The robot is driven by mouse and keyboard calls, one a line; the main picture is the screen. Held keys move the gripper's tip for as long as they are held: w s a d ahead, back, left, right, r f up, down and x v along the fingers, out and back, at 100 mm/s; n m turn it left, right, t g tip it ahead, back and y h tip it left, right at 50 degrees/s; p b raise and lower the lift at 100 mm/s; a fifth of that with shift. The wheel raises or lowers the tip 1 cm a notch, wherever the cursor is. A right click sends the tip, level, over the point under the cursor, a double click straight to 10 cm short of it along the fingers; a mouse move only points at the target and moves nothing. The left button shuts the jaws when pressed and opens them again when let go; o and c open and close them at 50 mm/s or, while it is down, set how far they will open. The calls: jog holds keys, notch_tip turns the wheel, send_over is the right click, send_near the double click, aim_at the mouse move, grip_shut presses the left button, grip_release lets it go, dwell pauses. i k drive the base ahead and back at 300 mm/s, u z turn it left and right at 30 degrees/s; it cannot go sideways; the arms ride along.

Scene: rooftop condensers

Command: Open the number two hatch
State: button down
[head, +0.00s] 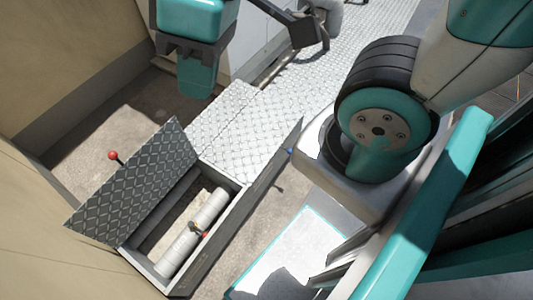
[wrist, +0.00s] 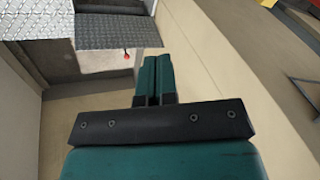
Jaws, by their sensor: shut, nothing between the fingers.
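A diamond-plate hatch lid (head: 135,185) stands raised and leaning left over an open box (head: 210,245) in the head view. A red knob (head: 113,156) sticks out from the lid's outer side. No hatch number is readable. My gripper (head: 198,92) is shut and empty, above and beyond the lid, touching nothing I can see. In the wrist view my gripper (wrist: 155,62) has its fingers together; the red knob (wrist: 126,53) shows left of them, below a plate edge (wrist: 118,32).
Closed diamond-plate covers (head: 245,135) continue behind the open box. A blue knob (head: 289,151) is at their right side. A beige wall (head: 35,225) bounds the left. A teal-edged white panel (head: 300,250) lies at lower right. Bare floor (head: 90,150) shows behind the lid.

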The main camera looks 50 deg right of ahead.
aim_at(243, 149)
jog(key=z, duration=0.95)
jog(key=k, duration=1.25)
jog(key=z, duration=0.8)
jog(key=i, duration=0.65)
jog(key=z, duration=0.2)
